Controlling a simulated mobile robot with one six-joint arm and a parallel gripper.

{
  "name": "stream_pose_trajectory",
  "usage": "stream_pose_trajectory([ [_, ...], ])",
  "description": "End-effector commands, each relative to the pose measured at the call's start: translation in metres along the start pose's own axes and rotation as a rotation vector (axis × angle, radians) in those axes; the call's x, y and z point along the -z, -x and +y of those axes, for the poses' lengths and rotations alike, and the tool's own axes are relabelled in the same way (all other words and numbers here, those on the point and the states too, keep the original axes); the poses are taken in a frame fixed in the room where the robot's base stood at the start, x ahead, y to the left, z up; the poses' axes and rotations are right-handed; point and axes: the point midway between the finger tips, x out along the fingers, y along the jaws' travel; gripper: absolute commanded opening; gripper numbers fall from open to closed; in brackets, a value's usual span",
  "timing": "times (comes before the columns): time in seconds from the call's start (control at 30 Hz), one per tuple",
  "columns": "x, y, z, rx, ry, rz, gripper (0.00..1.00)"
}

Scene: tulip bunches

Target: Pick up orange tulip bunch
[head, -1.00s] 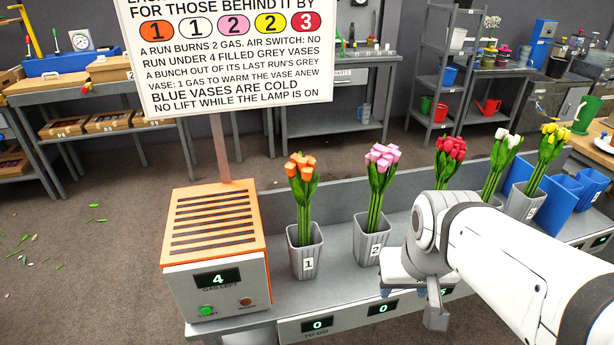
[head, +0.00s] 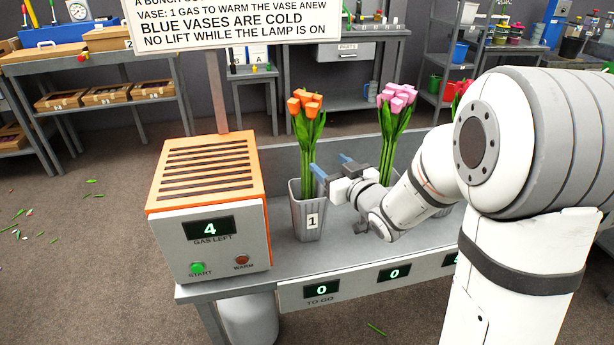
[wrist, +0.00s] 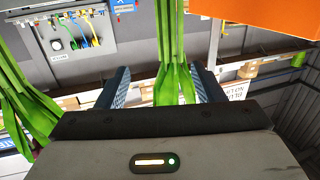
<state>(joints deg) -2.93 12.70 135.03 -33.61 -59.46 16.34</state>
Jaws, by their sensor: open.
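The orange tulip bunch (head: 308,120) stands upright in the grey vase numbered 1 (head: 309,222). My gripper (head: 332,166) is open, just right of the bunch and above the vase rim, with its blue fingers reaching toward the stems. In the wrist view, green stems (wrist: 172,55) rise between the two open fingers of my gripper (wrist: 160,74), nearer the right finger. The flower heads are out of that view. I cannot tell whether either finger touches the stems.
The orange-topped machine (head: 208,200) stands close left of vase 1; its display reads 4. The pink tulip bunch (head: 394,120) stands right of my gripper. More green stems (wrist: 22,95) show at the wrist view's left. My arm hides much of the bench's right side.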

Motion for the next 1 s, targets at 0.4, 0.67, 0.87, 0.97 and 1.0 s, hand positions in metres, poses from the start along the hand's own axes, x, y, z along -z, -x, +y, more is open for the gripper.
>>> stream_pose_trajectory([
  [0.4, -0.004, -0.038, -0.013, 0.046, -0.01, 0.048, 0.62],
  [0.67, -0.008, -0.074, -0.018, 0.043, -0.009, 0.049, 0.62],
  [0.87, -0.007, -0.082, -0.018, 0.043, -0.009, 0.046, 0.62],
  [0.97, -0.007, -0.082, -0.018, 0.043, -0.009, 0.047, 0.62],
  [1.0, -0.007, -0.082, -0.018, 0.043, -0.009, 0.047, 0.61],
])
